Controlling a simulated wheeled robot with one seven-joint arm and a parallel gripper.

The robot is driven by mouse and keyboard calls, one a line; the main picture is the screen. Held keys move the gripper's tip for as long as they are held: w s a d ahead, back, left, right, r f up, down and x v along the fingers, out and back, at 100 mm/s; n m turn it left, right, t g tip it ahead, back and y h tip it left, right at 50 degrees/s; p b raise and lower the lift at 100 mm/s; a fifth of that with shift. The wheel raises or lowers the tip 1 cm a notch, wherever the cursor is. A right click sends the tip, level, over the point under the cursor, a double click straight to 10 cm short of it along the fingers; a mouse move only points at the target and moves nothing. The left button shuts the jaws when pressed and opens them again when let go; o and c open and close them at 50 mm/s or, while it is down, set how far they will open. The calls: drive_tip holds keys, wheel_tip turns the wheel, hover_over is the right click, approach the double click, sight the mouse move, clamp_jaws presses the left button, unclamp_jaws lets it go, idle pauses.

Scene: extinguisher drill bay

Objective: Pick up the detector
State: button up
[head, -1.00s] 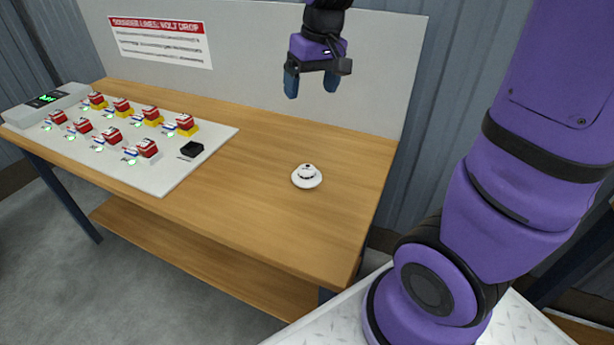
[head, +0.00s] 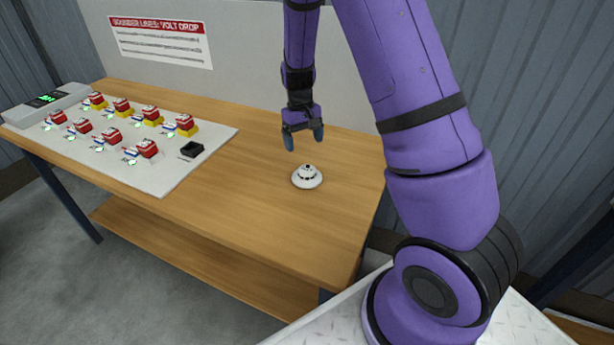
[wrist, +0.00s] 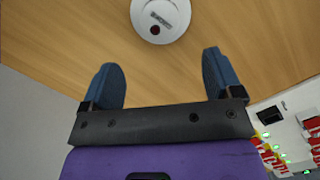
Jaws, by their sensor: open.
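In the wrist view the detector (wrist: 161,17) shows as a white disc with a grey label and a dark red spot, cut by the top edge. My gripper (head: 304,140) is open and empty, pointing down above the bench just behind the detector. In the wrist view its two blue fingers (wrist: 163,75) are spread apart, and the detector lies beyond the fingertips, between their lines. Nothing touches the detector.
A white board (head: 170,180) with several red sounders on yellow and white bases lies left on the bench (head: 240,205). A black block (head: 192,149) sits on its right part. A grey meter box (head: 45,102) is far left. A white panel (head: 255,65) stands behind. Bench around the detector is clear.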

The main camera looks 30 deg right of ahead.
sight(307, 169)
drive_tip(key=f, duration=0.3)
drive_tip(key=s+f, duration=0.1)
drive_tip(key=f, duration=0.2)
drive_tip(key=s+f, duration=0.1)
drive_tip(key=f, duration=0.2)
drive_tip(key=shift+a+f, duration=0.1)
drive_tip(key=shift+f, duration=0.25)
drive_tip(key=c, duration=1)
drive_tip(key=shift+r, duration=0.1)
drive_tip(key=shift+c, duration=0.2)
